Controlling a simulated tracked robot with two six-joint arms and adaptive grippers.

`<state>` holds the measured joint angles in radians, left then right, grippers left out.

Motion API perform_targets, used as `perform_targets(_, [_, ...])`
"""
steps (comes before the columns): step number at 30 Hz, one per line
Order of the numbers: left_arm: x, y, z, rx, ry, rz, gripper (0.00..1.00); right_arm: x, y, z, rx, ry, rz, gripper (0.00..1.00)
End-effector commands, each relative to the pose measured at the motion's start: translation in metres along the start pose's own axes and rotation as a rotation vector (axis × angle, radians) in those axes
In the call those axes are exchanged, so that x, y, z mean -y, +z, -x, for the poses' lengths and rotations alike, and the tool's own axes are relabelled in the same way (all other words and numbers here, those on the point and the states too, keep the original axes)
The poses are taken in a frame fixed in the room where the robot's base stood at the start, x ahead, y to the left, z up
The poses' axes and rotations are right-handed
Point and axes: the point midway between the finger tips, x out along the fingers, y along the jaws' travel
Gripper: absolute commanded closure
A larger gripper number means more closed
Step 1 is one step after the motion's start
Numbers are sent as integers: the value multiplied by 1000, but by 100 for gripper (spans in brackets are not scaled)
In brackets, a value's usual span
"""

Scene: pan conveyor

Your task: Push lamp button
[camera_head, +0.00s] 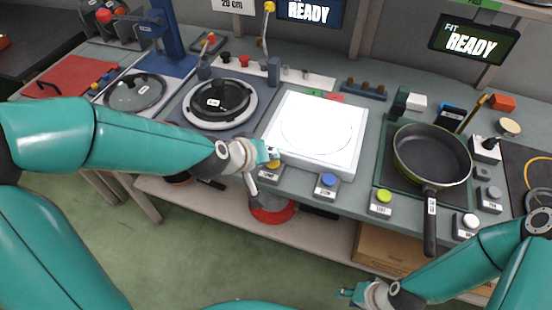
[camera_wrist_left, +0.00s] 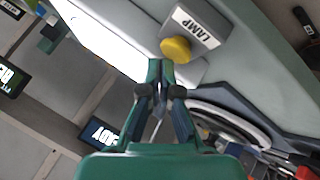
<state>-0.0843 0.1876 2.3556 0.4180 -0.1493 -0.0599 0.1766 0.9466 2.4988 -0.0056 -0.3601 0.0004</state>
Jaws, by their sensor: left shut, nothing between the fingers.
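The lamp button (camera_head: 274,163) is a yellow cap on a small grey box at the front edge of the counter. In the left wrist view the yellow cap (camera_wrist_left: 176,50) sits beside the box's LAMP label. My left gripper (camera_head: 270,153) is shut and empty, just behind the button in the head view and partly covering it. In the left wrist view its fingertips (camera_wrist_left: 161,68) lie very near the cap; I cannot tell whether they touch it. My right gripper (camera_head: 348,293) is low at the bottom, away from the counter, its jaws too small to judge.
A bright white square panel (camera_head: 340,150) lies directly behind the button. Blue (camera_head: 328,180) and yellow-green (camera_head: 384,196) button boxes stand to the right. A pan (camera_head: 430,150) with its handle forward is further right; a lidded pot (camera_head: 220,98) is to the left.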

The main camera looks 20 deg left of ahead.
Motion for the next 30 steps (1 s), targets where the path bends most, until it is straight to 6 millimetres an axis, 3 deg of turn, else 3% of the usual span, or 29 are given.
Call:
perform_targets(14, [-4,-4,6,0,0,0,100,3,0,8,0,0,0,60])
perform_targets(30, [-31,-31,42,0,0,0,100,21,0,58,0,0,0,60])
